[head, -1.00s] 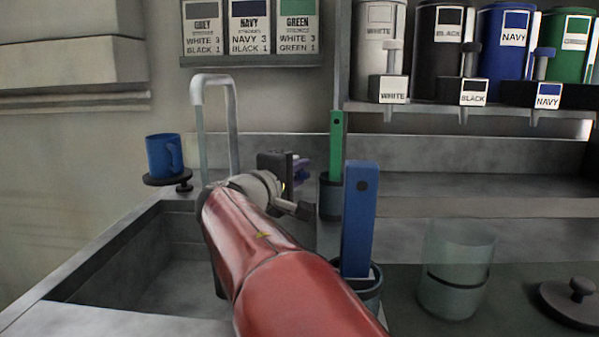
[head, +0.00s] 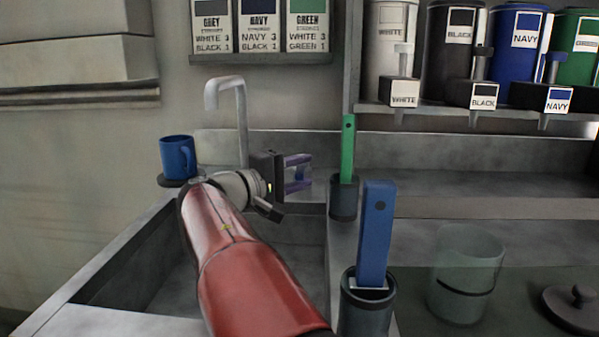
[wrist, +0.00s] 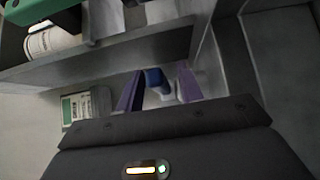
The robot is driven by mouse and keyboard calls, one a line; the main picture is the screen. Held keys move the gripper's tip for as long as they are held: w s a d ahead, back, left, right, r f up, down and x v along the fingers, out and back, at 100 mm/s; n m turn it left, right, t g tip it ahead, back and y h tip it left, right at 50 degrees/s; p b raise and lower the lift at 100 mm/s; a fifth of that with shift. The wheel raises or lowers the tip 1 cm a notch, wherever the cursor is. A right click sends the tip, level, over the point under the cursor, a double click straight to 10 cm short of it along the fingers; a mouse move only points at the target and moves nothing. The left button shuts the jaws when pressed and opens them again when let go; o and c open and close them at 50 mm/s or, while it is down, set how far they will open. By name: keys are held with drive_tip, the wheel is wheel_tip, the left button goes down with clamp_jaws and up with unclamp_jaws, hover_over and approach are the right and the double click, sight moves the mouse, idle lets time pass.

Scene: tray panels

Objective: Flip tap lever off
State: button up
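The tap's pale grey spout (head: 224,84) rises behind the sink at the left in the head view, and no water stream shows below its mouth now. My gripper (head: 303,174) points right, beside and to the right of the tap's upright pipe. Its two purple fingers stand apart. A small blue piece, perhaps the tap lever's end, shows between or just beyond them; it also shows in the wrist view (wrist: 155,78) with a pale grey part beside it. I cannot tell whether a finger touches it. The tap's base is hidden behind my arm.
A blue mug (head: 177,157) stands at the sink's back left. A dark holder (head: 364,307) with a blue stick and another with a green stick (head: 348,150) stand right of my arm. A clear beaker (head: 466,265) and a lidded round thing (head: 578,306) are farther right.

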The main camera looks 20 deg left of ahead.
drive_tip(key=v, duration=0.7)
drive_tip(key=shift+s+a+b, duration=0.25)
drive_tip(key=shift+s+b, duration=0.1)
idle(0.4)
